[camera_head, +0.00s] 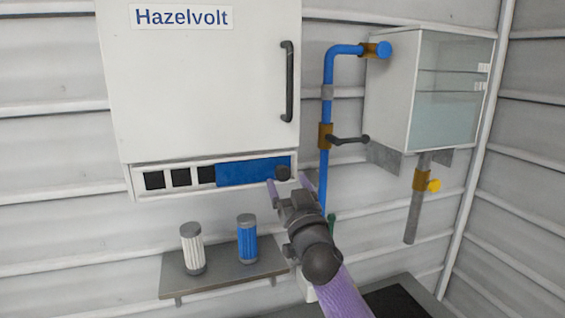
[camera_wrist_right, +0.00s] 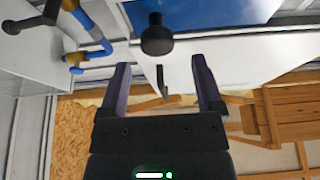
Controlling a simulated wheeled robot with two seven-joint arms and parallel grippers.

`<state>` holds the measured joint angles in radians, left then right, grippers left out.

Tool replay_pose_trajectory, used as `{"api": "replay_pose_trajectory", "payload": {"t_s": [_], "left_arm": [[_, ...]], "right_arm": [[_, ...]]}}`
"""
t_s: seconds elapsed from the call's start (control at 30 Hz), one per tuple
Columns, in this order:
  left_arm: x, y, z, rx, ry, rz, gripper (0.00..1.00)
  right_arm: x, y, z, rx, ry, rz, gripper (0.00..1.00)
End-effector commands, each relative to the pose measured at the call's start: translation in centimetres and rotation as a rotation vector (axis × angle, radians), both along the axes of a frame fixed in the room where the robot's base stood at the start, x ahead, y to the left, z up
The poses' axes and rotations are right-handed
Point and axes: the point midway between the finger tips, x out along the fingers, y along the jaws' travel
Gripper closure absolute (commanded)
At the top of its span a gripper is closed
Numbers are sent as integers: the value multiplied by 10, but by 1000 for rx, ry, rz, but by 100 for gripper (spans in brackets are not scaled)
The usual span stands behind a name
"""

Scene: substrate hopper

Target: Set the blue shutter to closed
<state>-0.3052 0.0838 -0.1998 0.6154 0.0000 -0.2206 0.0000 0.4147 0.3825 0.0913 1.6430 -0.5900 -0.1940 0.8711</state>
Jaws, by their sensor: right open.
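The blue shutter (camera_head: 243,171) is a flat blue panel along the bottom edge of the white Hazelvolt cabinet. It covers the right part of a strip, and dark windows (camera_head: 180,177) show to its left. A dark round knob (camera_head: 283,173) is at its right end. My right gripper (camera_head: 290,182) is open and empty, with its purple fingers near the knob. In the right wrist view, the knob (camera_wrist_right: 157,38) is just beyond and between the fingertips (camera_wrist_right: 160,62), apart from both, with the blue panel (camera_wrist_right: 205,11) behind it. My left gripper is out of view.
A shelf (camera_head: 215,280) below holds a white filter (camera_head: 193,250) and a blue filter (camera_head: 247,240). A blue pipe (camera_head: 327,170) with a dark-handled valve (camera_head: 345,139) runs right of the cabinet. A glass-fronted box (camera_head: 425,90) hangs farther right.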

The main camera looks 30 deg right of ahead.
Motion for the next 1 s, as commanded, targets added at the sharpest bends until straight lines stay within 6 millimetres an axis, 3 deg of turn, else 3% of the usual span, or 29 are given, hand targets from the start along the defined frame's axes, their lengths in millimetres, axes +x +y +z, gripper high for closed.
{"api": "replay_pose_trajectory", "payload": {"t_s": [0.2, 0.57, 0.9, 0.97, 1.0], "left_arm": [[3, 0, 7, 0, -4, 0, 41], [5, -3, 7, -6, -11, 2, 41], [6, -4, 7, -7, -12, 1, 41], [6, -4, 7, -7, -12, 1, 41], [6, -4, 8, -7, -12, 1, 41]], "right_arm": [[31, -8, 13, 2, 1, -1, 16], [38, -9, 15, 1, 2, 0, 16], [38, -9, 15, 0, 2, 0, 86], [38, -9, 15, 0, 2, 1, 99], [38, -9, 15, 0, 2, 1, 100]]}}
